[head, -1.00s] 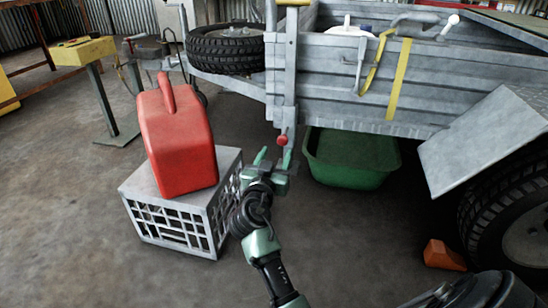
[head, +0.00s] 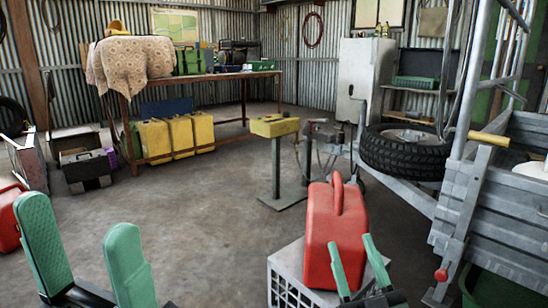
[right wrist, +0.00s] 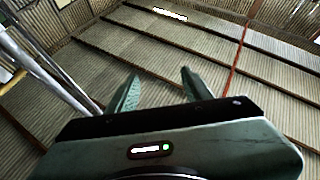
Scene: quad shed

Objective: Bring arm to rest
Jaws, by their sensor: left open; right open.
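My left gripper (head: 79,218) shows large at the lower left of the head view, its two green fingers spread apart and nothing between them. My right gripper (head: 353,243) is at the bottom right of the head view, in front of the lower part of the red fuel can (head: 327,222). Its fingers are apart and empty. In the right wrist view the right gripper (right wrist: 160,88) points up towards corrugated sheeting, with nothing between its fingers. Most of both arms lies outside the head view.
The fuel can stands on a grey crate (head: 285,272). The trailer (head: 495,215) with a spare tyre (head: 405,152) is at the right. A yellow-topped stand (head: 275,126) is mid-floor, and a workbench (head: 225,76) stands behind. The concrete floor at left centre is clear.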

